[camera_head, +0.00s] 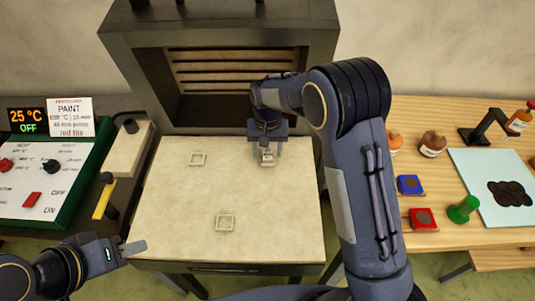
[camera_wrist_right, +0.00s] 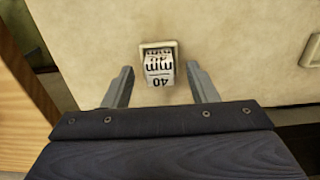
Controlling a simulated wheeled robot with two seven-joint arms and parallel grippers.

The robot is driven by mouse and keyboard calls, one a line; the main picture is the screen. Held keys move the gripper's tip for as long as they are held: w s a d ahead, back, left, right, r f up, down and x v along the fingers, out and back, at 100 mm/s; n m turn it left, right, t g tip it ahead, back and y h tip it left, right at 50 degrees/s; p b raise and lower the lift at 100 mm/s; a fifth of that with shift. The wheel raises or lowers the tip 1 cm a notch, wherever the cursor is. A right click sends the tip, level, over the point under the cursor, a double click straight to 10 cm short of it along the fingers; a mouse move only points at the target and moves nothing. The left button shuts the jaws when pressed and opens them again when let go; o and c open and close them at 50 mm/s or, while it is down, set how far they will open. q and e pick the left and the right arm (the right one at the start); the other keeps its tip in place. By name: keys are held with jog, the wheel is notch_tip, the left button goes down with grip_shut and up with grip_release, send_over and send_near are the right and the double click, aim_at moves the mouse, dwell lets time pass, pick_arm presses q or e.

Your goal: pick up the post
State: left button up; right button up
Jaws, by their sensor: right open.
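In the head view the post (camera_head: 268,155) is at the board's upper right, partly hidden by my right gripper (camera_head: 266,158). In the right wrist view my right gripper (camera_wrist_right: 160,88) is open, with one finger on each side of the post and a gap to each. My left gripper (camera_head: 134,248) is at the lower left, off the board's front left corner; its opening is unclear.
Two other square sockets, one at the upper left (camera_head: 198,159) and one at the front (camera_head: 224,222), look empty. A dark oven-like box (camera_head: 135,65) stands behind the board. A control panel (camera_head: 50,180) is at left. A wooden table (camera_head: 465,237) with bottles and coloured blocks is at right.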

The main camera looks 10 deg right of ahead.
jog(key=shift+f, duration=0.5)
jog(key=c, duration=1.1)
jog(key=shift+r, duration=0.1)
